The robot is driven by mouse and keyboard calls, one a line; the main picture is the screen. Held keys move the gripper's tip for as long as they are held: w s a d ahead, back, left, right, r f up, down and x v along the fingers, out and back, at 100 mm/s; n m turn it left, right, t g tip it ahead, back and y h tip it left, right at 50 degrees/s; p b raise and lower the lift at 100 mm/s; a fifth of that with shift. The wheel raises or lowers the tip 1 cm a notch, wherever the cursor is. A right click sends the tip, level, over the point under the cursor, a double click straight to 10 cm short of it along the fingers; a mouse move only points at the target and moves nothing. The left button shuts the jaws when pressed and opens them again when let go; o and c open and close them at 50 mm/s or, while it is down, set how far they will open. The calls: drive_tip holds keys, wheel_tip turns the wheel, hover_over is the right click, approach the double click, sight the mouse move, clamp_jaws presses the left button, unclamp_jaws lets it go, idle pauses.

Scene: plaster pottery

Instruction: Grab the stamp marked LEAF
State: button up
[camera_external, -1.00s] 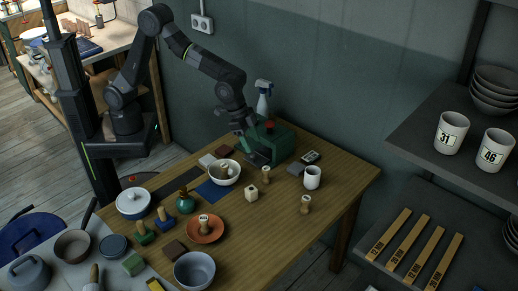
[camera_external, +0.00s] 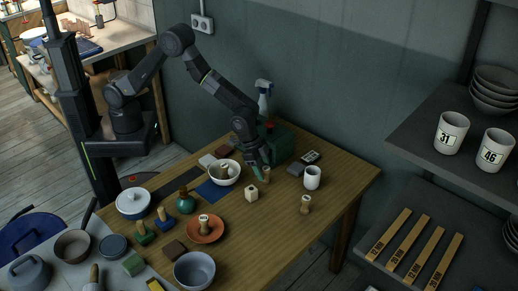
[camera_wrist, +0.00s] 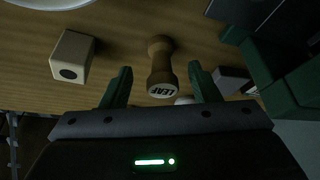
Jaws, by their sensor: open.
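The stamp marked LEAF (camera_wrist: 160,68) is a wooden, waisted stamp in the wrist view, with its pale labelled end facing the camera. It lies between the two green fingers of my gripper (camera_wrist: 161,88), which are apart with space on both sides of it. In the external view the stamp (camera_external: 267,175) stands on the wooden table, partly covered by my gripper (camera_external: 258,172). I cannot tell from these views whether a finger touches it.
A pale cube with a dark spot (camera_wrist: 72,56) is left of the stamp in the wrist view. A white bowl (camera_external: 236,180), a white cup (camera_external: 312,177) and another stamp (camera_external: 305,204) stand nearby. A green box (camera_external: 284,140) is behind. The table's right front is fairly clear.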

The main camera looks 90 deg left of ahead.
sight(266, 174)
drive_tip(key=shift+x, duration=1.55)
drive_tip(key=shift+a+r, duration=0.1)
drive_tip(key=c, duration=1.1)
drive_tip(key=shift+o, duration=0.2)
